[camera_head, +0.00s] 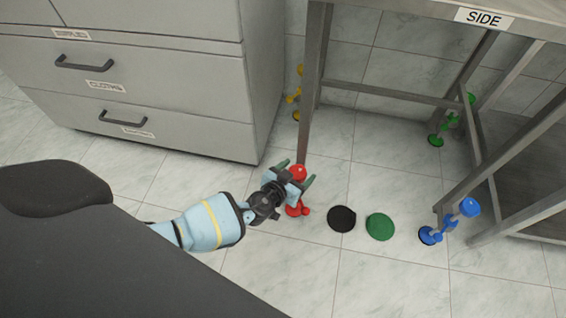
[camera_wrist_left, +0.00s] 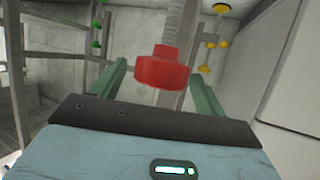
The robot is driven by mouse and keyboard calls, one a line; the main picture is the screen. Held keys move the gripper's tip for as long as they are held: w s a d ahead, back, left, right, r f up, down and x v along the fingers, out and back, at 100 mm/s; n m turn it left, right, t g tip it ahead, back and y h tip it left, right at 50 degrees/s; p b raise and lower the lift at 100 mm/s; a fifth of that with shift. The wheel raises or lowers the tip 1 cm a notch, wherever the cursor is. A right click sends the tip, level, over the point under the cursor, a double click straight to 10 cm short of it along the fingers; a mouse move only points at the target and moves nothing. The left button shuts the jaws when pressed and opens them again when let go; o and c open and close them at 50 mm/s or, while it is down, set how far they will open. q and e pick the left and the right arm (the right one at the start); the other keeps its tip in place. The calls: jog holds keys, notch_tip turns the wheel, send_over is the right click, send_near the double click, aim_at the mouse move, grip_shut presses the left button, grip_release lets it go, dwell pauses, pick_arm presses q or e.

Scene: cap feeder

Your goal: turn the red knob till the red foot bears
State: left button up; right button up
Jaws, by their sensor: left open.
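The red knob (camera_head: 298,172) is at the lower end of a table leg. My left gripper (camera_head: 296,178) is at it, fingers open on either side. In the left wrist view the red knob (camera_wrist_left: 162,68) lies between the two green fingers (camera_wrist_left: 158,88), with a gap on each side, and a grey threaded rod (camera_wrist_left: 181,25) runs up from it. The red foot (camera_head: 293,210) shows low, just below the gripper, with a small red part beside it. Whether the foot touches the floor I cannot tell. My right gripper is out of view.
The metal table (camera_head: 420,12) labelled SIDE also has blue (camera_head: 468,207), green (camera_head: 436,140) and yellow (camera_head: 297,98) leg fittings. A black disc (camera_head: 341,219) and a green disc (camera_head: 380,227) lie on the floor to the right. A grey drawer cabinet (camera_head: 200,100) stands left.

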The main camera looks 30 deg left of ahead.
pick_arm(q)
jog(key=shift+r+n+y+p, duration=0.15)
jog(key=shift+n+y+p, duration=0.2)
jog(key=shift+n+y, duration=0.05)
jog(key=p+v, duration=0.2)
jog(key=v, duration=0.5)
jog(key=shift+s, duration=0.4)
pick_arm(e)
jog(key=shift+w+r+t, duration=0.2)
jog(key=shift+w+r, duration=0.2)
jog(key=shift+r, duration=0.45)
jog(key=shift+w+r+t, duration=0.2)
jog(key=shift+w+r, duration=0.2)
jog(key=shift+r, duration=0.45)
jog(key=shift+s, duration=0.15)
